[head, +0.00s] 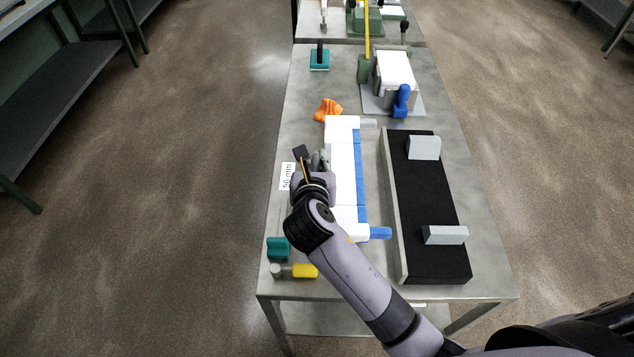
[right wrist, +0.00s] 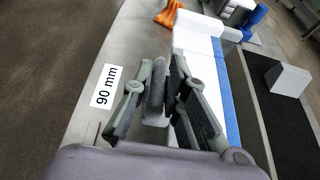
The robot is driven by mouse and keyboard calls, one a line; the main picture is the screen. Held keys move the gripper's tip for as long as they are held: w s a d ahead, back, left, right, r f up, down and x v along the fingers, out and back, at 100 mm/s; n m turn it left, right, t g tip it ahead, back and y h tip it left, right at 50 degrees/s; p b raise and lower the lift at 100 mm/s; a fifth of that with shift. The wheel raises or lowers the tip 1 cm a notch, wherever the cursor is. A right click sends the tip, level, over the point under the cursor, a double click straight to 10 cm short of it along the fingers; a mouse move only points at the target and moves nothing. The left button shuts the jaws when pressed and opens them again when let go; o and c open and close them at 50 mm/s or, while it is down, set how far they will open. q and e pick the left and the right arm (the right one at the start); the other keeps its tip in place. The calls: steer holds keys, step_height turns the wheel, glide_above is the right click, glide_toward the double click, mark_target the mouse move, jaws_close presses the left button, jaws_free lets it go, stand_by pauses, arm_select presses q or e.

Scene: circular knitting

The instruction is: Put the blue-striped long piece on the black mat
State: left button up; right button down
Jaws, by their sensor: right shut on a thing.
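The blue-striped long piece (head: 345,186) is white with a blue stripe along its right side. It lies lengthwise on the table, left of the black mat (head: 428,190) and apart from it; it also shows in the right wrist view (right wrist: 211,82). The mat carries two light grey blocks. My right gripper (head: 314,160) is at the left edge of the long piece. In the right wrist view its fingers (right wrist: 163,92) are closed around a grey upright bar (right wrist: 155,95); I cannot tell whether the bar belongs to the piece. My left gripper is not in view.
An orange cloth (head: 327,109) lies beyond the long piece. A green and white machine (head: 393,75) with a blue handle stands at the back. A 90 mm label (head: 287,176), a teal block (head: 278,248) and a yellow-handled tool (head: 297,270) lie at the left.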

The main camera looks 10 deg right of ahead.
steer(key=shift+f+b, duration=0.45)
steer(key=shift+f, duration=3)
steer(key=c, duration=1.6)
jaws_free()
steer(key=shift+f, duration=0.1)
